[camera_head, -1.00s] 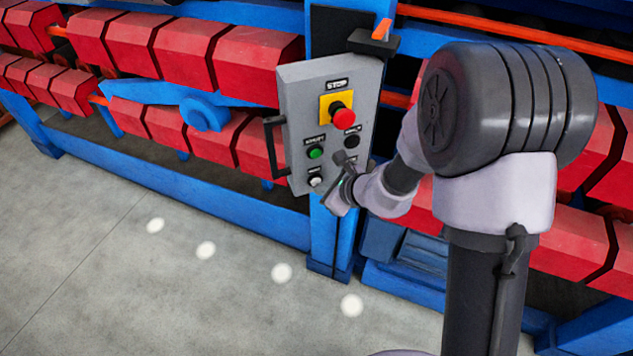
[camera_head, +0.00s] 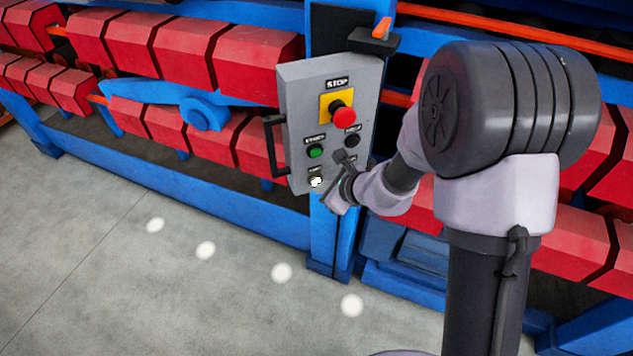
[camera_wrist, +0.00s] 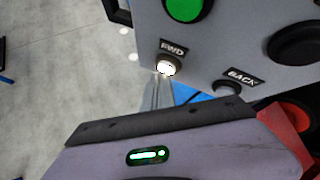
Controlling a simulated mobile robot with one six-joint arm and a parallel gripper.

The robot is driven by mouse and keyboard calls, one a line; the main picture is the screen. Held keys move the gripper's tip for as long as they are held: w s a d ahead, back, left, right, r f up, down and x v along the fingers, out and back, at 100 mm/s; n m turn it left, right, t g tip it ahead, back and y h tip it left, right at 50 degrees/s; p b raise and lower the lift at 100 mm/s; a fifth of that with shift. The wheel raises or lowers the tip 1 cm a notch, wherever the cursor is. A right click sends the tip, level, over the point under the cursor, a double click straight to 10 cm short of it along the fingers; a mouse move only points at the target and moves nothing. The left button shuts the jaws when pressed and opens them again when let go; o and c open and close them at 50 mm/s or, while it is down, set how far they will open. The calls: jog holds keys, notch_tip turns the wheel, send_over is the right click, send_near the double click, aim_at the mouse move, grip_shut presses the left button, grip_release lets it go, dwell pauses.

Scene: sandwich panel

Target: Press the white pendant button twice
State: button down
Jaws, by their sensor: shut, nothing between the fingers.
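The white button (camera_head: 316,181) sits at the lower left of the grey pendant panel (camera_head: 295,100), below the green button (camera_head: 316,151). It looks bright white, as if lit. In the wrist view the white button (camera_wrist: 167,67) is under a label reading FWD. My gripper (camera_wrist: 161,80) is shut and empty, its thin fingertips at the lower edge of the white button. They look to be touching it or very close; I cannot tell which. In the head view my gripper (camera_head: 328,191) is at the panel's lower edge, partly hidden by its own body.
A red stop button (camera_head: 342,113) on a yellow plate is above. A black button (camera_head: 352,140) is on the panel's right, and another dark button (camera_wrist: 228,88) labelled BACK is beside the white one. A black handle (camera_head: 271,147) juts from the left side. Open floor lies left.

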jog(key=shift+s+d+b, duration=0.25)
jog(key=shift+s+b, duration=0.05)
jog(key=shift+s, duration=0.25)
jog(key=s, duration=0.1)
jog(key=s+d+b, duration=0.1)
jog(key=s, duration=0.1)
jog(key=s+d+b, duration=0.1)
jog(key=shift+s, duration=0.25)
dwell(0.6)
jog(key=s+a+r+n+g+y+b, duration=0.1)
jog(key=s+a+r+n+y+b, duration=0.15)
jog(key=s+r+n+b, duration=0.55)
jog(key=s+d+f+n+h+b, duration=0.2)
jog(key=s+d+n+h+b, duration=0.2)
jog(key=s+d+n, duration=0.7)
jog(key=s+h, duration=0.2)
jog(key=shift+s+d+f+h, duration=0.25)
jog(key=shift+d+f+h, duration=0.05)
jog(key=shift+h, duration=0.05)
